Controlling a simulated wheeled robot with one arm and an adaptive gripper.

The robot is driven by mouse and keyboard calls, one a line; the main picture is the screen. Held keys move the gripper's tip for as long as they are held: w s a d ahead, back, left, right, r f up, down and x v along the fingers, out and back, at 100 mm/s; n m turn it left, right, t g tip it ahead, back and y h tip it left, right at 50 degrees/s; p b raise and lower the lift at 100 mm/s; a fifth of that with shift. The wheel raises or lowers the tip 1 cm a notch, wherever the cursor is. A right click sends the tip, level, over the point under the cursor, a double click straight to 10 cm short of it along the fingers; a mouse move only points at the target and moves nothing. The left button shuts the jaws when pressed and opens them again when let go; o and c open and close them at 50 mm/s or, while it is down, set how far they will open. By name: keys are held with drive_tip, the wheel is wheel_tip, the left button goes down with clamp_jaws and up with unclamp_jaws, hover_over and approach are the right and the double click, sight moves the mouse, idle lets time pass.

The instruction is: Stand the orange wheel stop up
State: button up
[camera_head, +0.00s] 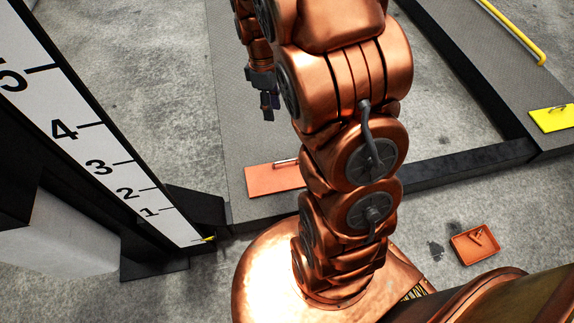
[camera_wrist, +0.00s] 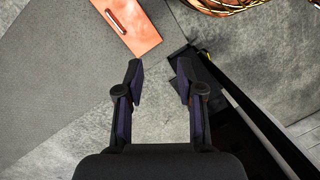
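The orange wheel stop (camera_head: 268,181) lies flat on the grey ramp plate, near its front edge, with a bar handle on its upper face. My arm hides its right end in the head view. In the wrist view the wheel stop (camera_wrist: 140,38) is at the top, partly cut off by the frame, its handle showing. My gripper (camera_head: 269,112) is above and behind the wheel stop in the head view, pointing down. In the wrist view my gripper (camera_wrist: 160,70) is open, with nothing between its fingers.
A white scale board (camera_head: 75,110) with numbers stands on the left in a black frame. A yellow plate (camera_head: 545,125) with a handle lies on the right ramp. A small orange tray (camera_head: 463,252) is on the concrete floor at lower right. A black beam (camera_head: 470,162) crosses between the ramps.

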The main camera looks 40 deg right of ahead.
drive_tip(key=w+d+f+n+b, duration=0.1)
drive_tip(key=w+d+f+b, duration=0.15)
drive_tip(key=f, duration=0.35)
drive_tip(key=w+d+f+n+b, duration=0.1)
drive_tip(key=f+b, duration=0.2)
drive_tip(key=f, duration=0.3)
drive_tip(key=w+d+f+n+b, duration=0.1)
drive_tip(key=w+d+f+b, duration=0.1)
drive_tip(key=f, duration=0.3)
drive_tip(key=n+b, duration=0.3)
drive_tip(key=b, duration=0.7)
hover_over(287, 172)
drive_tip(key=w+d, duration=0.2)
drive_tip(key=w, duration=0.1)
drive_tip(key=shift+y, duration=0.3)
wheel_tip(287, 172, down, 25)
drive_tip(key=shift+f, duration=0.15)
clamp_jaws()
